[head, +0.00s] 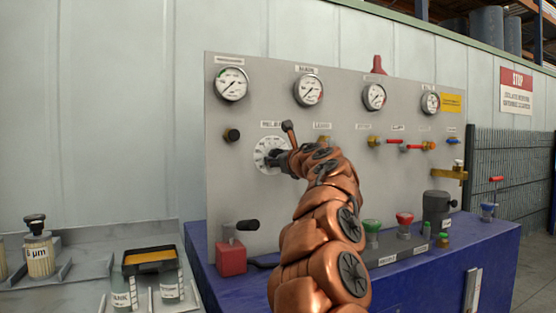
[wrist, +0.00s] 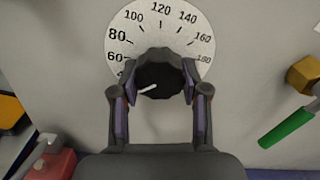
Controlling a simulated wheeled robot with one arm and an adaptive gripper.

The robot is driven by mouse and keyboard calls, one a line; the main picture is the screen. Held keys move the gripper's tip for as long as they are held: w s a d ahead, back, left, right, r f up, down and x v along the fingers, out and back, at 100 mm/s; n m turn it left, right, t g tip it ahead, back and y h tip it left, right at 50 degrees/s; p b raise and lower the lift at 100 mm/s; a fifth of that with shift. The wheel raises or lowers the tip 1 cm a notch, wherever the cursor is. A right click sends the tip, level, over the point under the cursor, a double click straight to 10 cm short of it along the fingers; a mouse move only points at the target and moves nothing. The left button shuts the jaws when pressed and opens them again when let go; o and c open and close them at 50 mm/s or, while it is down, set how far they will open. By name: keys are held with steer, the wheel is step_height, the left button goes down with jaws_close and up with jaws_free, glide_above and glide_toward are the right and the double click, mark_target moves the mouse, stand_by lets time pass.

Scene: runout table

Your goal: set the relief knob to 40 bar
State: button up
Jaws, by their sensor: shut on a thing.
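The black relief knob (wrist: 160,72) sits on a round white dial (wrist: 160,22), whose readable numbers run from 60 to 180. My gripper (wrist: 158,88) is shut on the knob, one finger on each side. The knob's white pointer line points left and slightly down, below the 60 mark. The left finger partly covers the number under 60, so I cannot read the exact setting. In the head view the dial (head: 262,147) is on the left part of the grey panel, and my gripper (head: 281,161) covers most of the knob.
The grey panel (head: 230,180) carries several gauges above, including one at its upper left (head: 231,84). A red block with a black handle (head: 231,260) stands below the dial. In the wrist view a green-handled brass valve (wrist: 287,128) is at right.

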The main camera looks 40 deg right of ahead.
steer(key=o, duration=1.2)
steer(key=shift+c, duration=0.2)
steer(key=v, duration=1.2)
steer(key=shift+r, duration=0.1)
